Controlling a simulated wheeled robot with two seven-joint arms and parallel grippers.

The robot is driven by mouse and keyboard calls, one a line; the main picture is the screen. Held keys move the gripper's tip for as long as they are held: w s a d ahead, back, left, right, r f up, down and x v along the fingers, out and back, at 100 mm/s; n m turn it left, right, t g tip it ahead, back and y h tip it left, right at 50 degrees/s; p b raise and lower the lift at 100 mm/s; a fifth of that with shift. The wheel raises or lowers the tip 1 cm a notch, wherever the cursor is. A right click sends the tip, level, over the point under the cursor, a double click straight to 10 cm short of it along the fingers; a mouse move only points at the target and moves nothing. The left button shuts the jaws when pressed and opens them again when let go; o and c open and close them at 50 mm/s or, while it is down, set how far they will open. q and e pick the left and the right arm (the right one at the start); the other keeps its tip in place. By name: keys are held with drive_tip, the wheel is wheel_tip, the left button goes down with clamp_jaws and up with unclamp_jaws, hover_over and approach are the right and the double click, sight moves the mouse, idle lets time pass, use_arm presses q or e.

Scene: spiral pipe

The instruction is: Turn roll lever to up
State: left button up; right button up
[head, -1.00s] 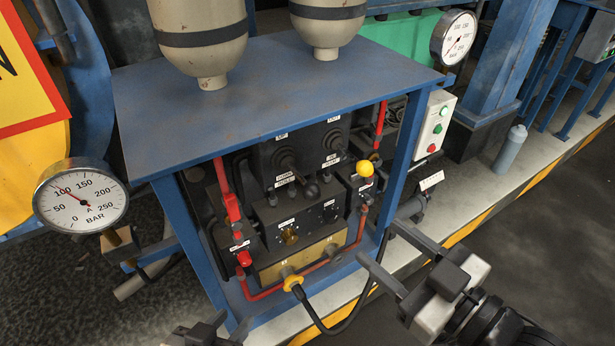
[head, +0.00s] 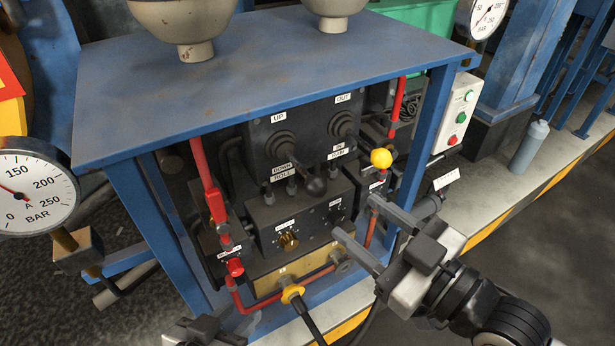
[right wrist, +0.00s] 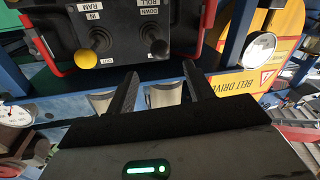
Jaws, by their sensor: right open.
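The roll lever is a black-knobbed stick (head: 317,186) on the dark control box, between its UP label above and DOWN ROLL label below. It leans outward toward the lower right. My right gripper (head: 356,217) is open and empty, in front of the panel, below and right of the knob. In the right wrist view its fingers (right wrist: 160,74) point toward the knob, apart from it. My left gripper (head: 205,332) is partly cut off at the bottom edge; its jaws are unclear.
A yellow-knobbed ram lever (head: 381,158) stands right of the roll lever, close to my right gripper. A blue frame (head: 270,70) with a flat top encloses the panel. Red pipes (head: 205,170) run along its sides. A pressure gauge (head: 32,190) is at left.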

sight(308, 178)
drive_tip(key=x, duration=1)
drive_tip(key=shift+w+a, duration=0.65)
drive_tip(key=shift+a, duration=0.05)
drive_tip(key=shift+c, duration=0.2)
